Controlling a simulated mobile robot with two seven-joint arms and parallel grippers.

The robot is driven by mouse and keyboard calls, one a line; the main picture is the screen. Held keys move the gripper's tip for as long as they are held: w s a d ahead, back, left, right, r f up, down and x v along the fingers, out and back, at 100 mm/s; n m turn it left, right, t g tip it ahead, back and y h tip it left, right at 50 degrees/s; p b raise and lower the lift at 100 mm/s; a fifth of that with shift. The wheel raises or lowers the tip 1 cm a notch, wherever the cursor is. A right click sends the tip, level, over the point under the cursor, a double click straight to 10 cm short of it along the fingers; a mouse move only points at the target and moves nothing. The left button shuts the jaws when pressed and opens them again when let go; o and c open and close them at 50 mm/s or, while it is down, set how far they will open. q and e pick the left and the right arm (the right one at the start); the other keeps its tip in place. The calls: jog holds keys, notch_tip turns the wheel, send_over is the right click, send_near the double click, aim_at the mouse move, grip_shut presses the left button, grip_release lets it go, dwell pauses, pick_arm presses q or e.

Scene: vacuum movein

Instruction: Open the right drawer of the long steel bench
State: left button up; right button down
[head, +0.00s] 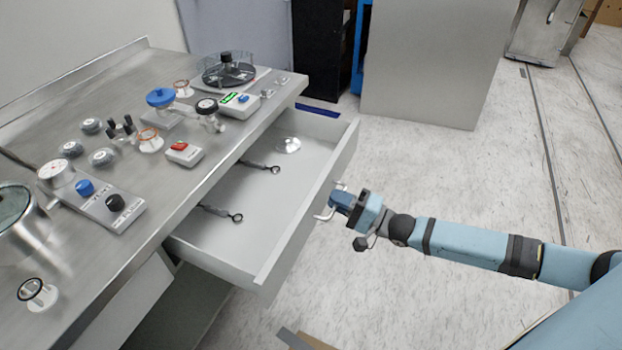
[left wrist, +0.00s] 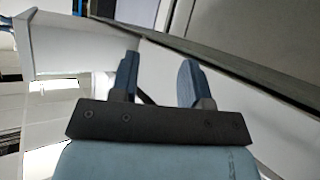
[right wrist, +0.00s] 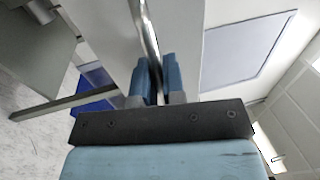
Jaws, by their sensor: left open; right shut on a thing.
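The long steel bench (head: 120,85) runs along the left of the head view. Its right drawer (head: 262,215) stands pulled out, with its inside showing. Two dark wrench-like tools (head: 222,213) and a small clear round piece (head: 288,145) lie in it. My right gripper (head: 340,203) is at the drawer front and shut on the metal drawer handle (head: 324,214). The handle also shows as a bar between the fingers in the right wrist view (right wrist: 150,40). My left gripper (left wrist: 157,75) is open and empty in the left wrist view; the head view does not show it.
The bench top carries gauges, knobs, a blue-capped fitting (head: 160,98) and a round dark chamber (head: 228,70). A grey cabinet (head: 430,60) stands beyond the drawer. The pale floor (head: 460,180) right of the drawer is clear apart from my arm.

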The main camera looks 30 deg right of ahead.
pick_arm(q)
jog(key=shift+a+r+p, duration=0.3)
jog(key=shift+p, duration=0.95)
pick_arm(e)
jog(key=r+v, duration=0.1)
jog(key=v, duration=0.6)
jog(key=shift+s+d+r, duration=0.2)
jog(key=shift+s, duration=0.05)
pick_arm(q)
jog(key=shift+f, duration=0.1)
pick_arm(e)
jog(key=c, duration=1.2)
grip_release()
jog(key=shift+c, duration=0.2)
pick_arm(q)
jog(key=shift+s+a+y+p, duration=0.1)
jog(key=shift+y+p, duration=0.2)
jog(key=shift+p, duration=0.4)
pick_arm(e)
jog(key=v, duration=1.3)
jog(key=shift+s+d, duration=0.25)
jog(key=shift+d, duration=0.05)
pick_arm(q)
jog(key=shift+g, duration=0.3)
